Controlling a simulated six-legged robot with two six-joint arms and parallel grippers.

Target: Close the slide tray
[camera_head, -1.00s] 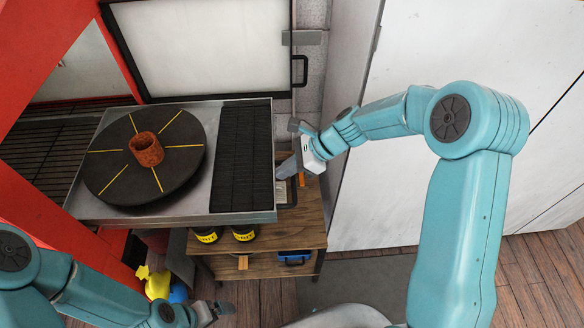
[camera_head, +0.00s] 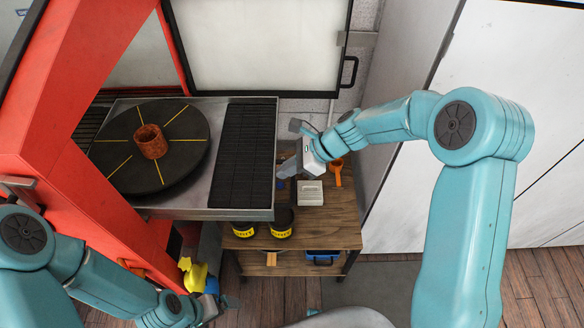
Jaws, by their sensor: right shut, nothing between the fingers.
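The slide tray (camera_head: 222,185) is a grey metal tray with a black ribbed mat on its right part. It sticks out to the right from the red cabinet (camera_head: 75,150). On it lies a round black turntable (camera_head: 120,165) with yellow lines, and a rusty brown ring (camera_head: 150,141) stands on that. My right gripper (camera_head: 287,168) is at the tray's right edge, shut and empty; I cannot tell whether it touches the edge. My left gripper (camera_head: 222,303) is low at the bottom, below the tray, and its fingers are too small to read.
The cabinet's door (camera_head: 265,45) stands open behind the tray. A wooden cart (camera_head: 335,225) right of the tray holds a white box (camera_head: 310,193), an orange tool (camera_head: 337,170) and black-yellow cans (camera_head: 281,228). A yellow bottle (camera_head: 193,273) is near my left gripper.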

